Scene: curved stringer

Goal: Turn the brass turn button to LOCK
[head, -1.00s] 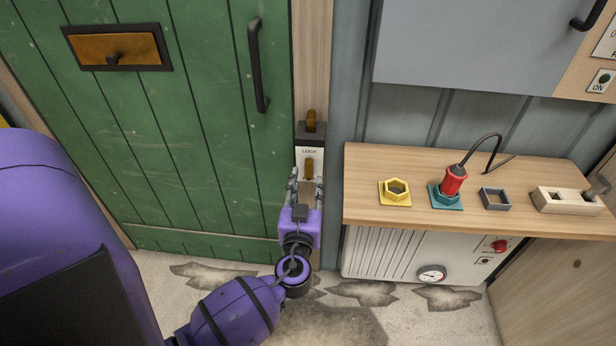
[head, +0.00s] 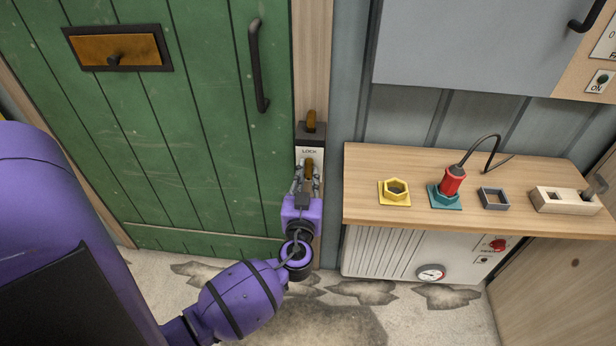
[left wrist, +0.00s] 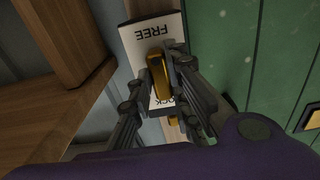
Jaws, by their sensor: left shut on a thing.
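The brass turn button (head: 309,168) sits on a white label plate (head: 309,152) on the post right of the green door. The plate reads LOCK above the button in the head view. In the left wrist view the brass button (left wrist: 157,76) stands lengthwise along the plate (left wrist: 139,38), between the words FREE and LOCK, with LOCK partly hidden. My left gripper (head: 307,178) is at the button from below, its fingers on either side and shut on it. In the left wrist view the gripper (left wrist: 156,95) hides the lower plate. My right gripper is not in view.
A dark block with a brass piece (head: 311,124) sits just above the plate. The green door (head: 190,150) has a black handle (head: 257,65). At right, a wooden counter (head: 410,160) holds a yellow hex socket (head: 394,200) and a red plug (head: 453,182).

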